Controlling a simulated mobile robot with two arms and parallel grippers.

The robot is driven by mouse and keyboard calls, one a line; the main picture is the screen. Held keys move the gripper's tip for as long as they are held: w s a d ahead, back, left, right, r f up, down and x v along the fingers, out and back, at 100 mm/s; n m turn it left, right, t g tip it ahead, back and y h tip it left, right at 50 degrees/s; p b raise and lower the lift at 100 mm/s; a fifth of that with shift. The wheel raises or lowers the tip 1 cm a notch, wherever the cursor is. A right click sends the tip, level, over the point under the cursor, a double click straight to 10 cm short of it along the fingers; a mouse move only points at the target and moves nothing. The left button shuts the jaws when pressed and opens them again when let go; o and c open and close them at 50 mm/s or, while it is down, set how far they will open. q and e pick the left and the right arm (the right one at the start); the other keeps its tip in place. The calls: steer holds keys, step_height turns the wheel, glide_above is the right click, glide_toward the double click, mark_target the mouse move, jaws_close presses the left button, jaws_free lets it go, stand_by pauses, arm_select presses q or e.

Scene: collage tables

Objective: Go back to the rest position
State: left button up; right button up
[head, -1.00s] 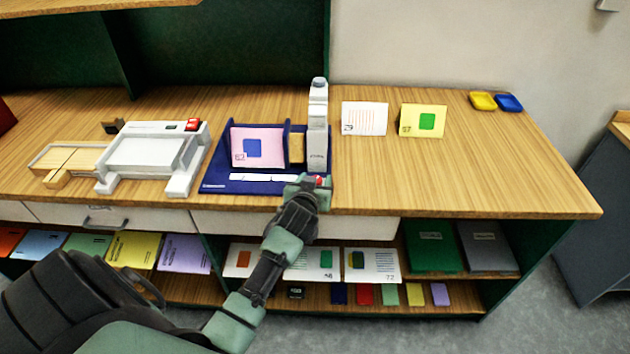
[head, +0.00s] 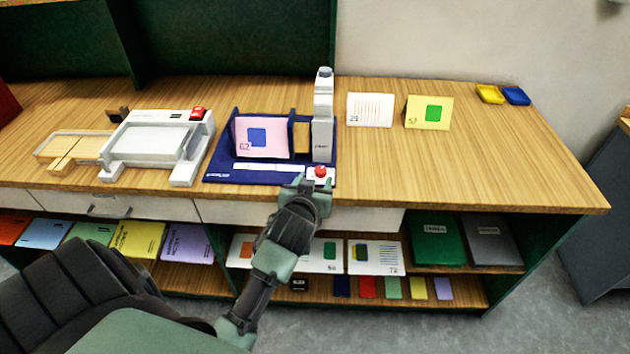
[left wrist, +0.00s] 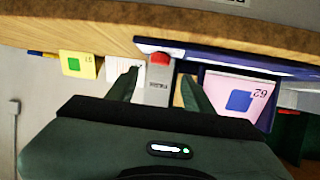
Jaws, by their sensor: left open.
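My left gripper (head: 308,186) is at the front edge of the wooden table (head: 455,165), just in front of a small white block with a red button (head: 320,171). In the left wrist view the two fingers are apart with nothing between them, and the red button (left wrist: 160,58) shows beyond the gap. The button belongs to a blue station (head: 225,172) with a white upright post (head: 323,120). A pink card (head: 262,139) marked 62 with a blue square stands in the station. My right gripper does not show.
A white machine (head: 150,142) stands left of the station. A white card (head: 370,110) and a yellow card (head: 428,112) stand to the right. Yellow and blue pads (head: 515,96) lie at the back right. Shelves below hold several cards and folders. The right tabletop is clear.

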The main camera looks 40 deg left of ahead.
arm_select(q)
steer(key=s+d+f+m+g+h, duration=0.25)
steer(key=s+d, duration=0.25)
steer(key=s, duration=0.4)
steer(key=s+d+f+m+g+h, duration=0.15)
steer(key=s+d+f+g, duration=0.3)
steer(key=s, duration=0.45)
steer(key=s+d+f+m+g+h, duration=0.25)
steer(key=s+d, duration=0.25)
steer(key=s, duration=0.4)
step_height(320, 180, down, 28)
steer(key=s, duration=0.3)
steer(key=s+a+f+g, duration=0.2)
steer(key=s+a+f, duration=0.1)
steer(key=s+f, duration=1.1)
steer(key=shift+s+a+y, duration=0.15)
steer(key=shift+s+y, duration=0.3)
steer(key=shift+s, duration=0.45)
